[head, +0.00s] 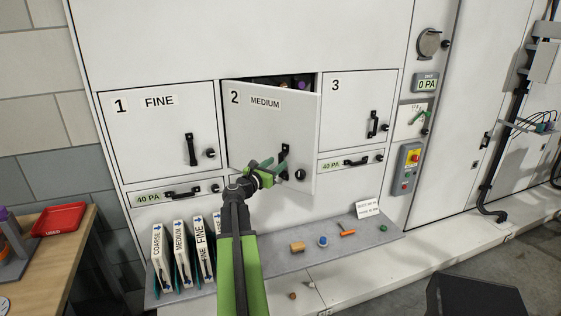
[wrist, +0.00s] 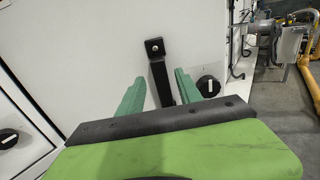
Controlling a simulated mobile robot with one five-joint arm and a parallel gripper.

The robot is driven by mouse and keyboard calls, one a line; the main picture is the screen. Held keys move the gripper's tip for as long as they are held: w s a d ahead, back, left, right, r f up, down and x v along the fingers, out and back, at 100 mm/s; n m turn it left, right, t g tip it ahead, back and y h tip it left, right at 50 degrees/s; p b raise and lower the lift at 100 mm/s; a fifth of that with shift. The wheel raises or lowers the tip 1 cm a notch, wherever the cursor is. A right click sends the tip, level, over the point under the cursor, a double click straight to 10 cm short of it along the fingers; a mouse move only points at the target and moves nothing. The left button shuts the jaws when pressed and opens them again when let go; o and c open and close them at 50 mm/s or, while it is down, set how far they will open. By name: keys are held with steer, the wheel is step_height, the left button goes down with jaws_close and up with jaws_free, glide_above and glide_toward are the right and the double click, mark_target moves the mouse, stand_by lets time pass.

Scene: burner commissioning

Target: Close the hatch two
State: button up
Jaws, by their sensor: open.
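Hatch two (head: 262,125), a white door marked "2 MEDIUM", stands partly open in the head view, swung outward with a dark gap along its top. Its black handle (head: 284,160) is on the right part of the door, with a black round knob (head: 300,175) beside it. My gripper (head: 272,172) is open in front of the door, close to the handle. In the wrist view the black handle (wrist: 158,72) shows between the two green fingers (wrist: 172,90); its lower end is hidden behind my gripper. I cannot tell whether the fingers touch it.
Hatch one (head: 155,130) and hatch three (head: 355,110) are shut on either side. Below, a grey shelf (head: 265,262) holds several labelled filters (head: 180,255) and small parts. A wooden table with a red tray (head: 60,219) stands at the left.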

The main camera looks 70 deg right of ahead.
mark_target(279, 161)
steer(key=x, duration=0.3)
steer(key=shift+s+d, duration=0.1)
steer(key=shift+d, duration=0.2)
jaws_close()
stand_by(1.1)
